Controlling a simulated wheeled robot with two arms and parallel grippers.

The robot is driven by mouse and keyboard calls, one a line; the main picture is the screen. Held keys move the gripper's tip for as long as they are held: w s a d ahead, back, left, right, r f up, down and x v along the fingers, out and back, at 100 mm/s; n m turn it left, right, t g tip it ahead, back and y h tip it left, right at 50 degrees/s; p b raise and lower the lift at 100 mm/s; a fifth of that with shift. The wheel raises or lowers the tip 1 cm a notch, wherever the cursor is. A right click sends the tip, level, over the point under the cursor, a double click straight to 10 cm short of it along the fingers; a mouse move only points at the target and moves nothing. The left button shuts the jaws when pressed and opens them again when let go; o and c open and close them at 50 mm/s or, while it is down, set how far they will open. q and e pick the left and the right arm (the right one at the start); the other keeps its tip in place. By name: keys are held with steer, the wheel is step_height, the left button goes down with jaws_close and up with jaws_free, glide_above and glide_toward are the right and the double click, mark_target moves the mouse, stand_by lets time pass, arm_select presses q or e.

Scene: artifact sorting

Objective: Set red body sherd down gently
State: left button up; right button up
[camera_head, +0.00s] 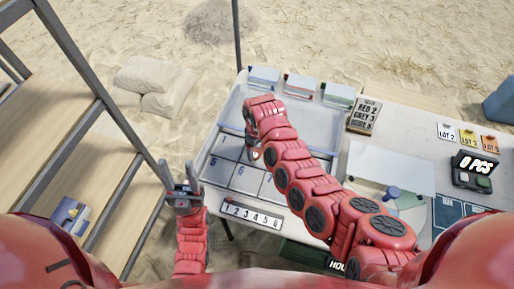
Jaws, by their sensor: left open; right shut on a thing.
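My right arm reaches from the lower right across the table to a pale tray with numbered cells (222,172). My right gripper (253,148) is low over the tray's upper part, mostly hidden behind its own wrist. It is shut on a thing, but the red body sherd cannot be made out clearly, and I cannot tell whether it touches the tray. My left gripper (179,181) is open and empty, off the table's left edge, with its fingers apart.
A numbered scale strip (251,215) lies at the tray's front. Shelving (75,135) stands left.

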steer(key=shift+f, duration=0.1)
steer(key=o, duration=1.1)
